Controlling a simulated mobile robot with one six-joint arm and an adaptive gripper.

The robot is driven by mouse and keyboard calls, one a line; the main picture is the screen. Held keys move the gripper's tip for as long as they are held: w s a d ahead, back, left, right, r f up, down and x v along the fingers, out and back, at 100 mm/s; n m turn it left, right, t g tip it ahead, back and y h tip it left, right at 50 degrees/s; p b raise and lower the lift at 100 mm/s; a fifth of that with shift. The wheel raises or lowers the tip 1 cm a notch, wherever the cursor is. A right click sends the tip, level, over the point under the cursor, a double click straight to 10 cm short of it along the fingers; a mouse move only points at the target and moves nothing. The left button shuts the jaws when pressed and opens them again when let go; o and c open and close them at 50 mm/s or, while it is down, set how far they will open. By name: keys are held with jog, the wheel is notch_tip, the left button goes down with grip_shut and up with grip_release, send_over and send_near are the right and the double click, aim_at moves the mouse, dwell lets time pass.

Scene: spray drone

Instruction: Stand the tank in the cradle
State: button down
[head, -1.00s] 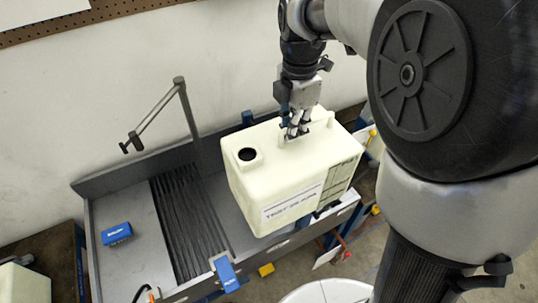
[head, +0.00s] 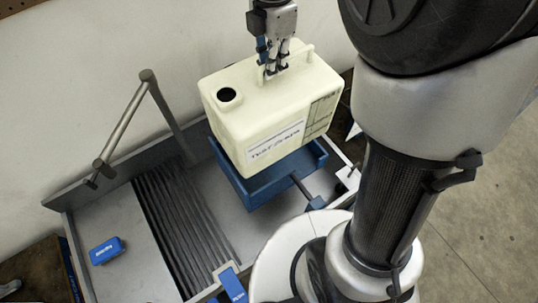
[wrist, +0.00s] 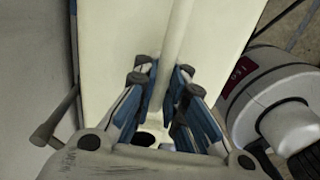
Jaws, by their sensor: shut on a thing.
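The tank (head: 262,125) is a cream box with a dark round opening and a printed label on its front. My gripper (head: 274,66) is shut on the handle on top of the tank. In the wrist view the fingers of my gripper (wrist: 168,82) close around the handle bar, with the pale tank top (wrist: 112,50) beneath. The cradle (head: 262,190) is a blue open frame on the grey bench. The tank is upright and appears above the cradle, hiding much of its inside. I cannot tell whether they touch.
The grey bench (head: 110,205) has a ribbed dark strip (head: 185,225) left of the cradle. A grey bent post (head: 165,115) stands behind the strip. A blue block (head: 106,251) lies at left, and a blue clamp (head: 232,286) sits at the front edge.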

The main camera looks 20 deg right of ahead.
jog(key=shift+s+d+f, duration=0.1)
jog(key=shift+f, duration=0.1)
notch_tip(320, 180, down, 20)
jog(key=shift+r+b, duration=0.2)
jog(key=shift+b, duration=0.85)
jog(key=c, duration=2.1)
grip_release()
jog(key=shift+f, duration=0.15)
jog(key=shift+c, duration=0.2)
jog(key=o, duration=0.5)
